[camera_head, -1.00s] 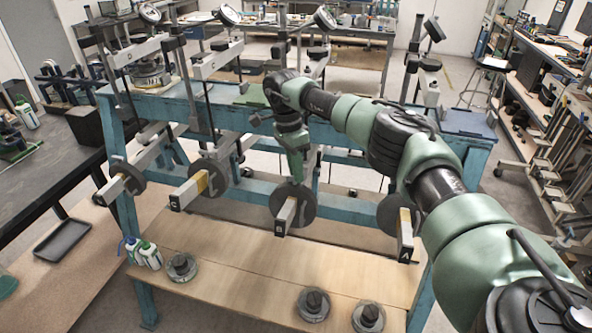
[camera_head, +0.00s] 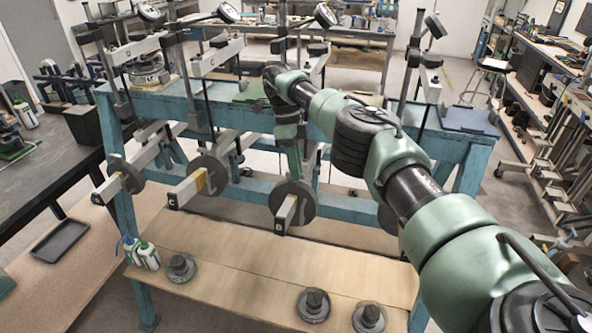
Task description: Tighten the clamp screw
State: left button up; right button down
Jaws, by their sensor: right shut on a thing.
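My right gripper (camera_head: 295,177) points down at the top of a round grey disc weight (camera_head: 301,203) on the middle-right lever bar, marked B (camera_head: 284,214). It is shut at the disc's upper edge. The clamp screw is not visible; the gripper covers the place where it grips. The disc stands upright around the bar, close to its near end. My left gripper is not in view.
Other levers with discs hang to the left, at the bar marked C (camera_head: 188,190) and a far-left disc (camera_head: 125,174). Loose weights (camera_head: 313,304) and bottles (camera_head: 145,254) stand on the wooden shelf (camera_head: 225,260). The blue frame (camera_head: 175,112) stands behind.

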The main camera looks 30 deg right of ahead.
jog(key=shift+r, duration=0.1)
dwell(0.3)
jog(key=c, duration=1.4)
grip_release()
jog(key=shift+c, duration=0.2)
